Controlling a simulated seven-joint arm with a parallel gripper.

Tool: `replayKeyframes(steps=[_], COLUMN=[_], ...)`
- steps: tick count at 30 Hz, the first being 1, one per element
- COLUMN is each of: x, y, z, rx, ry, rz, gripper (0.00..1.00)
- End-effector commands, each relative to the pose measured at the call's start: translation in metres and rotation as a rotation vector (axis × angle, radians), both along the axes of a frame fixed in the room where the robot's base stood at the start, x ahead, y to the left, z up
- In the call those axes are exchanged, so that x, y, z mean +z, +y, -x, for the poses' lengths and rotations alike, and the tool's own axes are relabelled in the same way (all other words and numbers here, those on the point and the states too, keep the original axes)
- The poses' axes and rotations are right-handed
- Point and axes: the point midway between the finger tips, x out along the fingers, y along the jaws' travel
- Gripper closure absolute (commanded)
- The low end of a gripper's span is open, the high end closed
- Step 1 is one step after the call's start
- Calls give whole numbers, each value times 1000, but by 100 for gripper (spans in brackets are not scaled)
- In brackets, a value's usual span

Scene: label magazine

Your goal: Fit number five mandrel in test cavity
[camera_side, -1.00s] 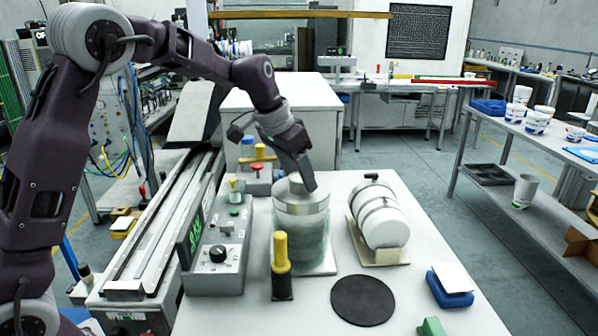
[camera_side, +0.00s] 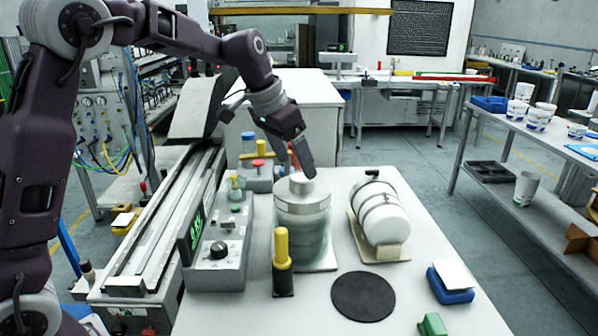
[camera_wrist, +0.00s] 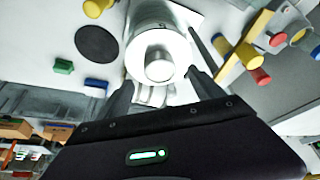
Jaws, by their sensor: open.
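A metal cap with a round knob (camera_side: 301,186) sits upright on a clear, greenish cylindrical vessel (camera_side: 300,245). I take the capped metal piece as the mandrel and the vessel as the test cavity, but no number is readable. In the wrist view the knob (camera_wrist: 159,67) and its pale round flange lie just ahead of the fingers. My gripper (camera_side: 294,165) is open and empty, a little above the knob. In the wrist view its fingertips (camera_wrist: 158,80) stand apart on either side of the knob's line. The cap's underside is hidden.
A white banded cylinder (camera_side: 380,212) lies in a cradle to the right. A yellow-handled post (camera_side: 282,262) stands in front of the vessel, and a control box (camera_side: 217,250) stands left. A black disc (camera_side: 363,297) and blue block (camera_side: 451,283) lie on the front right tabletop.

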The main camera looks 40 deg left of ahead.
Motion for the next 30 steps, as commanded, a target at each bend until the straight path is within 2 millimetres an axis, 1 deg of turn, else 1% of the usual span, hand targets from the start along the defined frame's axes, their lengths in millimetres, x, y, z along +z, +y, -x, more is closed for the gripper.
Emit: replayKeyframes(steps=[1, 3, 6, 20, 22, 23, 25, 26, 27, 28, 29, 30], x=[9, 18, 25, 25, 28, 32, 47, 55, 62, 65, 66, 64], y=[1, 2, 2, 2, 1, 0, -6, -10, -16, -21, -25, -30], z=[3, 7, 10, 10, 15, 22, 54, 74, 106, 132, 158, 191], rx=[1, 0, 0, 0, 4, 9, 32, 44, 62, 75, 87, 104], ry=[-4, -2, -2, -1, -3, -5, -15, -21, -28, -33, -38, -45], rz=[-1, -1, -1, -1, 4, 9, 30, 41, 55, 62, 66, 68], gripper=[23, 23, 23, 23, 23, 23, 23, 23, 23, 23, 23, 23])
